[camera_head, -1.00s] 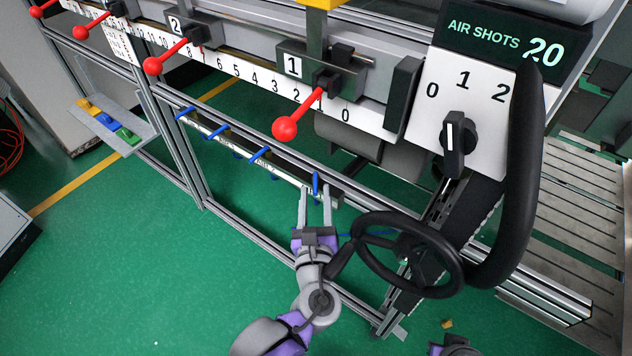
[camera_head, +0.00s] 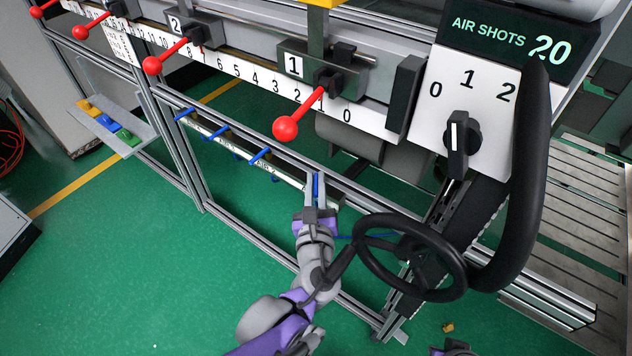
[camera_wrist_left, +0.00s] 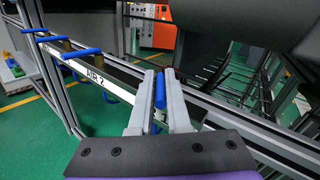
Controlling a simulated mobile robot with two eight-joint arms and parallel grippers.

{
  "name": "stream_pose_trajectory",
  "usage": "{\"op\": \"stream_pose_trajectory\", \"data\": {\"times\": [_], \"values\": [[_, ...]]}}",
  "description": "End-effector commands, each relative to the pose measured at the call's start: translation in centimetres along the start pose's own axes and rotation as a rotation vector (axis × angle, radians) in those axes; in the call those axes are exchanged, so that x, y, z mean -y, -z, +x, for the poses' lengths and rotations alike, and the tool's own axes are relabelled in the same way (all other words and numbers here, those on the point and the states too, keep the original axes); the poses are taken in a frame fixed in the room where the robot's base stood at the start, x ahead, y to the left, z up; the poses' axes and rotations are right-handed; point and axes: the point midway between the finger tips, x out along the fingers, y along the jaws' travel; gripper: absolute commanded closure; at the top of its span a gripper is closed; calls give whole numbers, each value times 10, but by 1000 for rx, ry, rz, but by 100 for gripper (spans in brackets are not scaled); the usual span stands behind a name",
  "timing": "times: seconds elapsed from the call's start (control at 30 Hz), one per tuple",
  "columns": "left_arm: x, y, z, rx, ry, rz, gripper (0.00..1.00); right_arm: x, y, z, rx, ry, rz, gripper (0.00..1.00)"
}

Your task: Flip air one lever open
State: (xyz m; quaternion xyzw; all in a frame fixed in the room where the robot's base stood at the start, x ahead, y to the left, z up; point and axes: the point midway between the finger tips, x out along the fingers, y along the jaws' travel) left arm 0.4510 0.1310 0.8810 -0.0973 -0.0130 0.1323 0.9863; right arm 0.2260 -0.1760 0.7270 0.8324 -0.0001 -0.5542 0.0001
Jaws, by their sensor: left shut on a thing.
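The air one lever (camera_head: 321,184) is the rightmost blue handle on the air valve bar, to the right of the AIR 2 label (camera_wrist_left: 95,76). In the left wrist view the blue lever (camera_wrist_left: 160,90) shows between the two grey fingers.
Other blue levers (camera_head: 260,155) stand in a row to the left. A red-knobbed lever (camera_head: 285,129) hangs above my gripper. A black handwheel (camera_head: 410,257) is close on the right, beside the rotary switch panel (camera_head: 472,95). Green floor (camera_head: 150,260) is open at lower left.

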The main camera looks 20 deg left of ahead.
Motion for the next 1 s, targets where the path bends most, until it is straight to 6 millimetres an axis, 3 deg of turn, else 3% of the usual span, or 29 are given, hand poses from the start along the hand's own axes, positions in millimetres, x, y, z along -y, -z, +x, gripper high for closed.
{"op": "stream_pose_trajectory", "data": {"times": [0.27, 0.6, 1.0], "values": [[-1, -2, 1, 0, 23, 0, 100, 0, 1, -2, -1, 0, 0, 100], [-3, -7, 2, -20, 199, -2, 100, 0, 6, -18, -6, 0, 0, 100], [-5, 0, 0, -54, 251, 0, 100, 0, 7, -22, -8, 0, 0, 100]]}}
